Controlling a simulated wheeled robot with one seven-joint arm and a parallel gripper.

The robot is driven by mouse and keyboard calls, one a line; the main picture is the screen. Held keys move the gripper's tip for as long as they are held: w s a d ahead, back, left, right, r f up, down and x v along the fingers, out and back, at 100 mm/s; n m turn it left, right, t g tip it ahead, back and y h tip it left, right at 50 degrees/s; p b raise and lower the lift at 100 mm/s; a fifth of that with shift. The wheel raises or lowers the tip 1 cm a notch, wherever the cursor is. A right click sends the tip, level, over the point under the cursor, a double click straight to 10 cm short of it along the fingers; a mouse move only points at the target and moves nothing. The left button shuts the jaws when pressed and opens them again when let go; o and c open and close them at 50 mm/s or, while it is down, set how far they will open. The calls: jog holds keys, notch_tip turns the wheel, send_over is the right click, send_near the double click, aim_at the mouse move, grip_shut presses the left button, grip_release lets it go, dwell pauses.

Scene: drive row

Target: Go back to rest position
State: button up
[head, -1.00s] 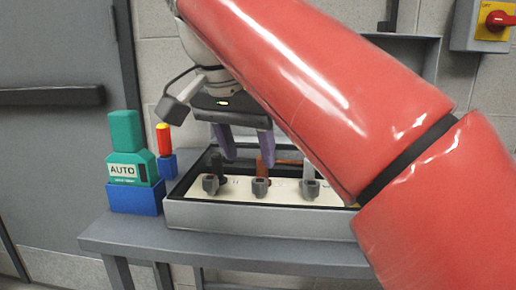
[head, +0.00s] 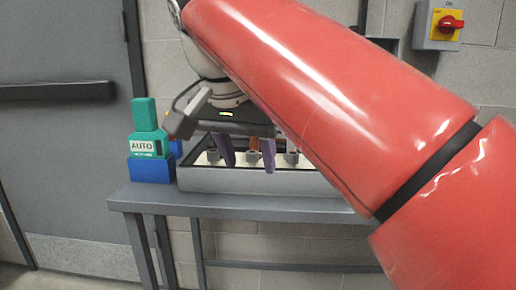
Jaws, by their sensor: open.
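My gripper (head: 247,160) hangs at the end of my red arm, its two purple fingers apart and pointing down. In the picture it overlaps a grey tray (head: 255,181) on the grey table. My arm hides the tray's right side. I cannot tell exactly how high the fingertips are above the tray.
A green block marked AUTO (head: 148,143) sits in a blue base (head: 151,170) left of the tray. The grey table (head: 270,208) runs under both. A grey door (head: 60,150) is at left.

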jog(key=s+d+f+n, duration=0.1)
jog(key=s+d+f, duration=0.2)
jog(key=f, duration=0.6)
jog(key=s+d+f+n+t+y, duration=0.1)
jog(key=s+d+f+n, duration=0.1)
jog(key=d+f, duration=0.6)
jog(key=s+d+f+n, duration=0.1)
jog(key=s+d+f, duration=0.4)
jog(key=f, duration=0.6)
jog(key=shift+d+y, duration=0.4)
jog(key=shift+d, duration=0.05)
